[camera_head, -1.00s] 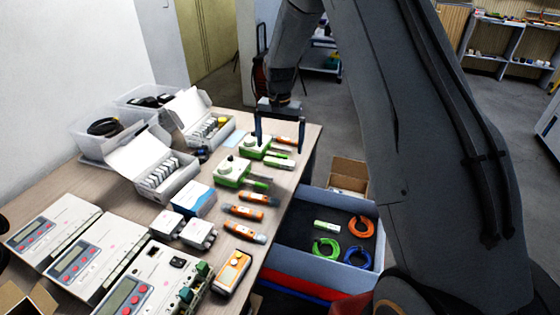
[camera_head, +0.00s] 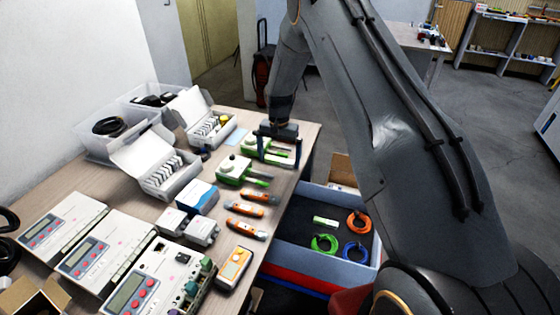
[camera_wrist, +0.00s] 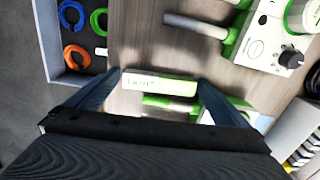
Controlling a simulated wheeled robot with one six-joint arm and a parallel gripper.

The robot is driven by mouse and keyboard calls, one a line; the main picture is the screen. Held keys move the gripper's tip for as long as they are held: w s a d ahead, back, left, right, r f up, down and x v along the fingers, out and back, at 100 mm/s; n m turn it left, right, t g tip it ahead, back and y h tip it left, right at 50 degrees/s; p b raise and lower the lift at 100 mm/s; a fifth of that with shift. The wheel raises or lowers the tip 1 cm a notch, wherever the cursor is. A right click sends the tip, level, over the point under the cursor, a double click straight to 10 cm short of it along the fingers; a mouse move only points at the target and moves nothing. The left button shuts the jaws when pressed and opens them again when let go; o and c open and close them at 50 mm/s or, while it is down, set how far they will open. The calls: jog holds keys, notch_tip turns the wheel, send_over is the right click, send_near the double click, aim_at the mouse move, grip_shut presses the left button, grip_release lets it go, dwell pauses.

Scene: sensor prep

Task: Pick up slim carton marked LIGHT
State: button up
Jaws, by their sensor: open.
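The slim carton marked LIGHT (camera_wrist: 160,84) is white with a green band and lies on the table. In the wrist view it lies crosswise between the two fingers of my gripper (camera_wrist: 159,77), its printed side toward the camera. The fingers stand open near its two ends, with small gaps. In the head view my gripper (camera_head: 279,161) is low over the table's right side, and its fingers partly hide the carton. I cannot tell the exact height of the fingertips above the table.
A green-and-white device with a probe (camera_wrist: 262,36) lies close by, and another green-and-white probe (camera_wrist: 170,104) is right beside the carton. Orange tools (camera_head: 246,209) lie nearer. A grey bin (camera_head: 287,246) with coloured rings stands beyond the table's right edge. Open white boxes (camera_head: 155,165) stand left.

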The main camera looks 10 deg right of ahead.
jog(key=c, duration=0.8)
